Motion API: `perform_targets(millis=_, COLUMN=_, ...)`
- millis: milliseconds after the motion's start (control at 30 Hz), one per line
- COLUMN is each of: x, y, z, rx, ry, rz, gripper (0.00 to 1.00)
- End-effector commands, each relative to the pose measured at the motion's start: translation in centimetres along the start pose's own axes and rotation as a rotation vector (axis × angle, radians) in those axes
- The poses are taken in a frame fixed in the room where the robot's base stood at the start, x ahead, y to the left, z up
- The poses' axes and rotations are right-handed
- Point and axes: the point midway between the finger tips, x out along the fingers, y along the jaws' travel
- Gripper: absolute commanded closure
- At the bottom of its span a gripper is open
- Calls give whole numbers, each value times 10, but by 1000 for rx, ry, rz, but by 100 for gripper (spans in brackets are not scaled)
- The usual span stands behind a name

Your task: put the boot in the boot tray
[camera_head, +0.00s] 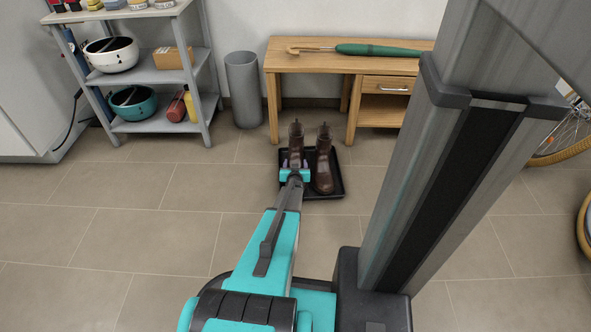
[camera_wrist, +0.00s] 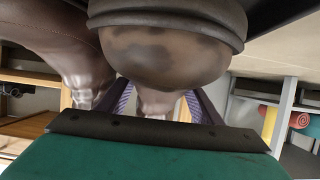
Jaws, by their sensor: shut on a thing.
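Two brown leather boots show in the head view above a black boot tray (camera_head: 325,195) on the floor. My gripper (camera_head: 294,164) is shut on the left boot (camera_head: 296,137). That boot is upright over the tray's left part, and its lower part is hidden by my gripper. I cannot tell whether its sole touches the tray. The other boot (camera_head: 323,165) stands upright in the tray just to the right. In the wrist view the held boot (camera_wrist: 165,55) lies between my purple fingers (camera_wrist: 160,98), and the other boot (camera_wrist: 60,45) is close at the left.
A wooden bench (camera_head: 310,62) with a green umbrella (camera_head: 380,50) stands behind the tray. A grey bin (camera_head: 243,90) and a grey shelf unit (camera_head: 155,125) stand at the back left. Bicycle wheels (camera_head: 560,140) show at the right. The tiled floor left of the tray is clear.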

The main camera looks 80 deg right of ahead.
Motion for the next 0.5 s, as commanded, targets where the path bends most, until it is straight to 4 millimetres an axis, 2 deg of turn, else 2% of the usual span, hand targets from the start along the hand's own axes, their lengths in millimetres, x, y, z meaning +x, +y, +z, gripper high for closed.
perform_targets(millis=33, x=5, y=0, z=8, rx=0, ry=3, rz=-1, gripper=81)
perform_targets(millis=133, x=8, y=0, z=16, rx=1, ry=3, rz=-1, gripper=81)
perform_targets(millis=467, x=8, y=0, z=18, rx=1, ry=4, rz=-1, gripper=81)
perform_targets(millis=500, x=8, y=0, z=20, rx=1, ry=0, rz=0, gripper=35)
